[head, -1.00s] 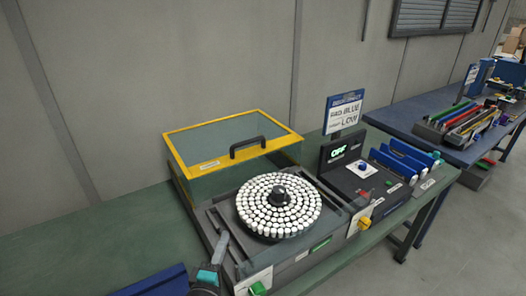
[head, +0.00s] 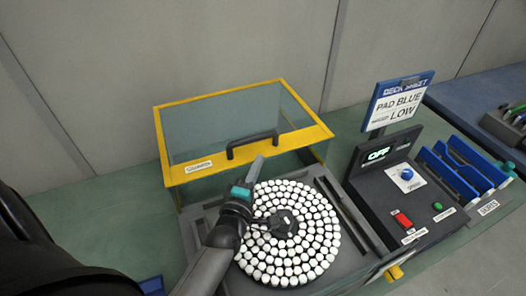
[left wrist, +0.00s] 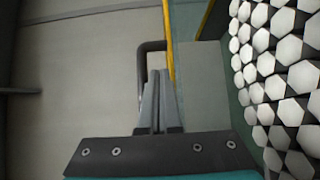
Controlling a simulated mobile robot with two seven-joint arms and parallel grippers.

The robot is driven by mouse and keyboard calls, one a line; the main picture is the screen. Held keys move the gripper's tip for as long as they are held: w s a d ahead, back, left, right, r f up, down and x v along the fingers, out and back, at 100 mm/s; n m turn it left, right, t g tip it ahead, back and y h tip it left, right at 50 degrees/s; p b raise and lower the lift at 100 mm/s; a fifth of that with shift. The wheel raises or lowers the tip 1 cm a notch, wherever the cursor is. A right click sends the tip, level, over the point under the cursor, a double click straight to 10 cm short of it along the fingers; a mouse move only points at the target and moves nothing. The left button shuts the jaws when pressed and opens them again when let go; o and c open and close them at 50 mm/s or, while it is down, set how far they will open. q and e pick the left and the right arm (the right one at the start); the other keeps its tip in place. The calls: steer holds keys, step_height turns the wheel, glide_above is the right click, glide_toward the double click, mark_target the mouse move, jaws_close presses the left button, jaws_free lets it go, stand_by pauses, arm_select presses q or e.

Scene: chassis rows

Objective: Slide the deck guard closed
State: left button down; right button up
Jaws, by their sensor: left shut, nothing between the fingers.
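The deck guard (head: 302,137) is a clear box with a yellow frame at the back of the machine. Its black handle (head: 252,142) stands on the front edge. The round deck (head: 312,232), packed with white hexagonal pieces, lies uncovered in front of it. My left gripper (head: 259,161) is shut and empty, its fingertips just in front of and below the handle. In the left wrist view the shut fingers (left wrist: 158,78) point at the handle (left wrist: 152,46); I cannot tell whether they touch it. The arm hides part of the deck's left side. My right gripper is not in view.
A control box with an OFF display (head: 378,154), a red button (head: 403,219) and a blue knob (head: 407,173) stands right of the deck. A sign (head: 400,102) reads PAD BLUE, LOW. Blue racks (head: 462,165) are farther right.

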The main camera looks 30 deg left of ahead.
mark_target(267, 147)
arm_select(q)
steer(key=w, duration=0.2)
steer(key=w+a, duration=0.1)
steer(key=w, duration=0.5)
steer(key=shift+w+a, duration=0.25)
steer(key=shift+a, duration=0.15)
